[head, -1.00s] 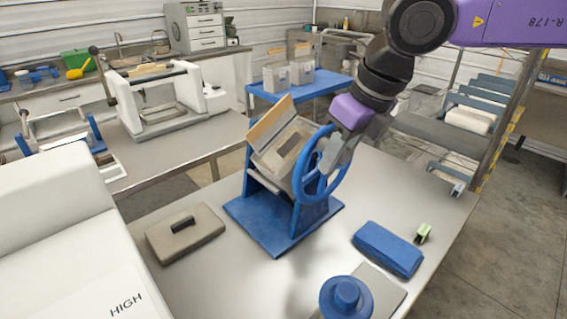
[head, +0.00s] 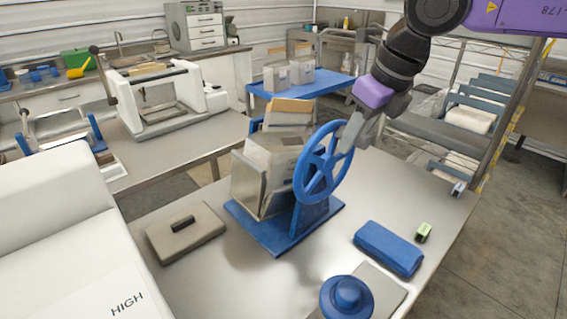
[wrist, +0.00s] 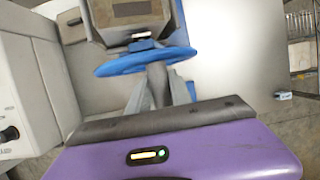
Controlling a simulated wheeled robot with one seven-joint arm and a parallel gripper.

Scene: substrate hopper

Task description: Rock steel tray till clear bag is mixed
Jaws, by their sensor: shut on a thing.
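The steel tray (head: 247,186) hangs in a blue stand (head: 281,236) on the table, tipped steeply with its front-left side low. The clear bag (head: 277,150) sits in it, pale with a tan top; its contents are too unclear to judge. A blue handwheel (head: 300,180) is on the stand's right side.
On the table are a grey lid with black handle (head: 186,232), a folded blue cloth (head: 388,248), a small green item (head: 423,232) and a blue knobbed object (head: 346,298). A white machine marked HIGH (head: 60,240) stands at left. A blue shelf (head: 315,85) is behind.

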